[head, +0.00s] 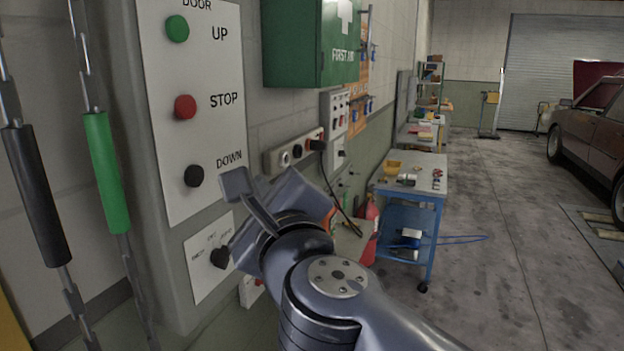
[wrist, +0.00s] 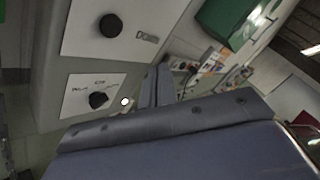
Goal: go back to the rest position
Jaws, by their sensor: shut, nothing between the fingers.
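My arm reaches up from the bottom of the head view, and my gripper (head: 238,182) is shut and empty in front of the door control panel (head: 158,110). Its tip is close to the black DOWN button (head: 194,175); I cannot tell whether they touch. In the wrist view the closed fingers of my gripper (wrist: 156,84) point away, with the DOWN button (wrist: 110,25) up and to their left. The green UP button (head: 177,29) and red STOP button (head: 185,106) are above. A black rotary knob (head: 220,258) sits on the plate below.
Chains with a black sleeve (head: 36,195) and a green sleeve (head: 104,170) hang at left. A green first aid box (head: 312,42) juts from the wall. A blue workbench (head: 405,215) and red extinguisher (head: 369,225) stand beyond. The floor at right is open, with a car (head: 592,135) behind.

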